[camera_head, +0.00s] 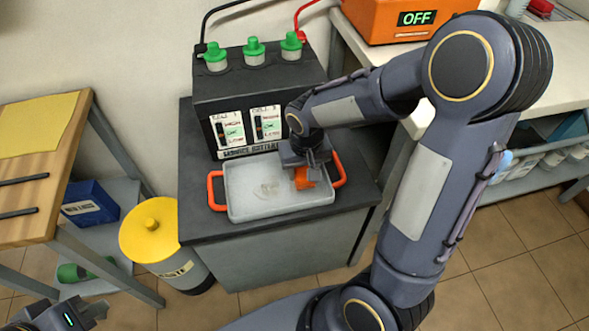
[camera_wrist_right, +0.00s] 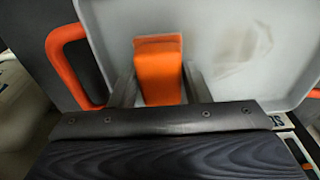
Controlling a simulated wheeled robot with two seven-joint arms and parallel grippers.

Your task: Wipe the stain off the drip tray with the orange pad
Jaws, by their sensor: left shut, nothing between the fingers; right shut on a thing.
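The light grey drip tray (camera_head: 285,208) with orange handles lies on a dark cabinet top; it also shows in the wrist view (camera_wrist_right: 110,25). A faint brownish stain (camera_head: 268,188) marks the tray floor near its middle, and shows as a smear in the wrist view (camera_wrist_right: 240,52). My right gripper (camera_head: 306,170) is shut on the orange pad (camera_head: 303,179), over the tray's right part, beside the stain. The pad sits between the fingers in the wrist view (camera_wrist_right: 160,72). I cannot tell whether it touches the tray. My left gripper (camera_head: 82,312) is shut and empty at the lower left, away from the tray.
A black battery (camera_head: 240,95) with green caps stands right behind the tray. A yellow-lidded bin (camera_head: 155,232) and a wooden table (camera_head: 45,190) are on the left. An orange charger (camera_head: 405,22) reading OFF sits on the bench at the back right.

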